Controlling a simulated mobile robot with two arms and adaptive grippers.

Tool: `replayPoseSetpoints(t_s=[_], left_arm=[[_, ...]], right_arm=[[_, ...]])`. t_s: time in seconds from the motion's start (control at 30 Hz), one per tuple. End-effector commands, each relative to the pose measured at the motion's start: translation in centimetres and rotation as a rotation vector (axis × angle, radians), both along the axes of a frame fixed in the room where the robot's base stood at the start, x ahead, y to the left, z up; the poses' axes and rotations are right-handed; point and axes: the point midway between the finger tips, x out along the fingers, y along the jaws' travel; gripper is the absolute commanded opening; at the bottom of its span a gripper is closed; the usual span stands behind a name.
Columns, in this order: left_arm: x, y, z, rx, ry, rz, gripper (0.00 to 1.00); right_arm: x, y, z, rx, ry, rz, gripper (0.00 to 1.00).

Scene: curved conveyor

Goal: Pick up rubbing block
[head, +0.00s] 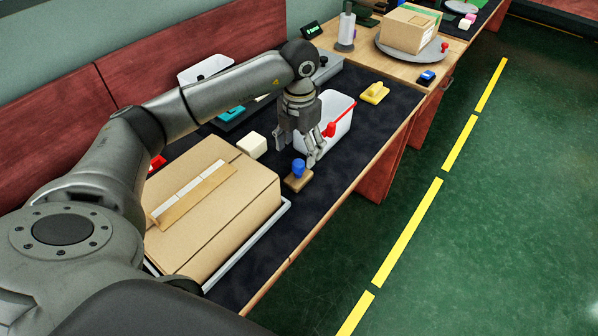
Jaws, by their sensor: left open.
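My left gripper (297,148) points down over the dark work surface with its fingers apart and nothing seen between them. A small wooden block with a blue knob (298,169) stands just below the fingertips, near the table's front edge. A yellow block with a raised handle (375,92) lies farther along the table, to the right of a white bin. I cannot tell for certain which of these is the rubbing block. Whether the fingers touch the blue knob is unclear. My right gripper is not in view.
A white bin (342,128) with a red-handled tool (329,129) stands close behind the gripper. A large cardboard box (220,215) fills the near left. A cream block (252,145) lies behind the wooden block. The dark surface (375,118) near the yellow block is clear.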

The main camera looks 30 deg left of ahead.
Motion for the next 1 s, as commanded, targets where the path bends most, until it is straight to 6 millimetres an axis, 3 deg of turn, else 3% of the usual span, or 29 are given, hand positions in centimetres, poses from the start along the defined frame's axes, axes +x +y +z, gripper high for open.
replayPoseSetpoints(t_s=[0.2,0.33,0.47,0.73,1.0], left_arm=[[-0.1,0.0,-3.5,0.000,0.006,-0.002,0.70],[-0.1,0.0,-4.7,-0.002,0.004,-0.002,0.70],[0.0,0.1,-5.6,-0.002,0.003,-0.001,0.70],[0.1,0.7,-9.5,-0.004,0.004,-0.003,0.70],[0.2,0.7,-10.3,-0.002,0.001,-0.003,0.70]], right_arm=[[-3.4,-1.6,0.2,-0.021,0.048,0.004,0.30],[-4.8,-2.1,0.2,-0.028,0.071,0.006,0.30],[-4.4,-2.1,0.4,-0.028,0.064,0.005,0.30],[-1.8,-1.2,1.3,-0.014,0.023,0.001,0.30],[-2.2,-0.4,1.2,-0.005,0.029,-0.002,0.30]])
